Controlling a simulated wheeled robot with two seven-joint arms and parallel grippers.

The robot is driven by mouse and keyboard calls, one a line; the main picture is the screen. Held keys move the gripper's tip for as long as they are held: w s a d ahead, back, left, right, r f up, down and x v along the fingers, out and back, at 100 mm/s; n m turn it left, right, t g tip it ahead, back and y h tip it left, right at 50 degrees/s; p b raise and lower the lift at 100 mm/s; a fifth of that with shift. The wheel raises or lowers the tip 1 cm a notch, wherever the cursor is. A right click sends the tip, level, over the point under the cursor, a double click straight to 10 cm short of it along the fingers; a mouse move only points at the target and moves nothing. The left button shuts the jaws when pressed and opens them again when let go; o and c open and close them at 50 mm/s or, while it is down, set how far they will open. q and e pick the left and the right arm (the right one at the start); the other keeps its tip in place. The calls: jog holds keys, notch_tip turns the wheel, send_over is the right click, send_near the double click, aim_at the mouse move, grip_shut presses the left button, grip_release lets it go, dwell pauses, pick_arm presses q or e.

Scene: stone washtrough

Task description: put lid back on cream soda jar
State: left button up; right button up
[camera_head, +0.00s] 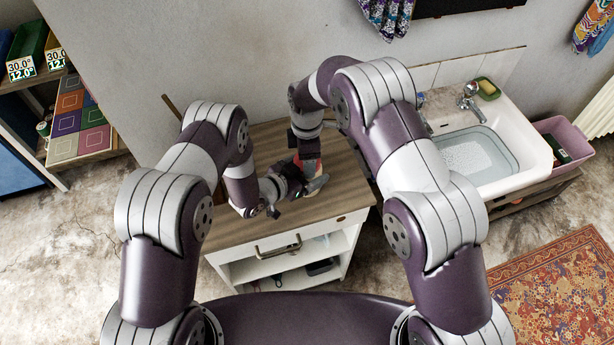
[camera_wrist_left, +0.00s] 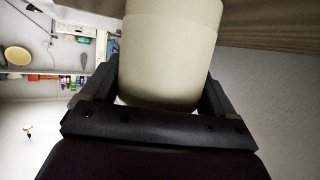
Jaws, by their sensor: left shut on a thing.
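A pale cream, rounded cylinder (camera_wrist_left: 170,60), which I take to be the jar, fills the space between the two fingers of my left gripper (camera_wrist_left: 156,98) in the left wrist view. A faint seam runs around it. In the head view my left gripper (camera_head: 297,187) reaches in from the left, low over the wooden counter. My right gripper (camera_head: 308,152) points down from above, close beside it. A small red and pale patch (camera_head: 311,165) shows between the two grippers. I cannot tell whether it is lid or jar. The right fingers are too small and covered to read.
Below is a white cabinet with a drawer and open shelf (camera_head: 290,265). A water-filled sink (camera_head: 480,155) stands to the right, with a pink tub (camera_head: 570,140) beyond. A wall rises behind the counter.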

jog(key=o, duration=1.2)
jog(key=shift+c, duration=0.2)
jog(key=shift+r, duration=2.25)
jog(key=shift+c, duration=0.4)
jog(key=shift+r+n, duration=0.4)
jog(key=shift+n, duration=0.2)
notch_tip(320, 180, up, 3)
jog(key=n, duration=0.5)
jog(key=shift+f, duration=0.15)
